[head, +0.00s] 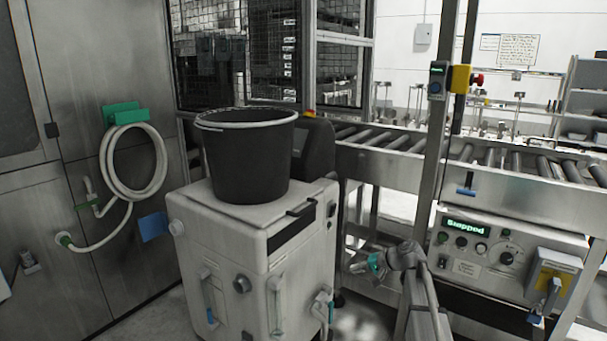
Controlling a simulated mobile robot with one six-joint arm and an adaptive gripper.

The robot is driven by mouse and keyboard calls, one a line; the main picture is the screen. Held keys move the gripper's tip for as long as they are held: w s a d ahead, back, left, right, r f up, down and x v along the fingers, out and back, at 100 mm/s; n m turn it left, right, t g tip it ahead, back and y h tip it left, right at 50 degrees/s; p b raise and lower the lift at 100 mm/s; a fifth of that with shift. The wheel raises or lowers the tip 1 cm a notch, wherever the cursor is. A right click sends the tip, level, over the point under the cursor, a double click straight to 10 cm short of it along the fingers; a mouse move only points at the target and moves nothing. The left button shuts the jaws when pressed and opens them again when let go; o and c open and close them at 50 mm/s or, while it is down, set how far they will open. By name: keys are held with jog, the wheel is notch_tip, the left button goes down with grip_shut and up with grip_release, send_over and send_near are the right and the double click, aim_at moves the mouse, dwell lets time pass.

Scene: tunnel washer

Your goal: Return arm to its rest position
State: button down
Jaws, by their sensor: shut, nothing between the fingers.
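My arm (428,295) rises from the lower right and bends left at a grey joint. My gripper (355,267) is at its end, past a teal ring. It is small in the view, shut and empty. It is in front of the roller conveyor's frame and to the right of the white cabinet (240,245). I see no contact with either.
A black bucket (247,160) stands on the cabinet. A roller conveyor (400,170) runs behind to the right. A control panel reading "Stopped" (467,228) is at right, near a steel post (440,150). A coiled hose (133,162) hangs at left.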

jog(key=s+f+n+g+h, duration=0.1)
jog(key=s+f+g+h, duration=0.15)
jog(key=s, duration=0.65)
jog(key=s+f+n+g+h, duration=0.1)
jog(key=s+f+n+h, duration=0.2)
jog(key=s, duration=0.7)
jog(key=s+f+g+h, duration=0.25)
jog(key=s+h, duration=0.25)
jog(key=s, duration=0.4)
notch_tip(320, 180, up, 30)
jog(key=p, duration=3)
jog(key=shift+a+t, duration=0.4)
jog(key=shift+w+f, duration=0.1)
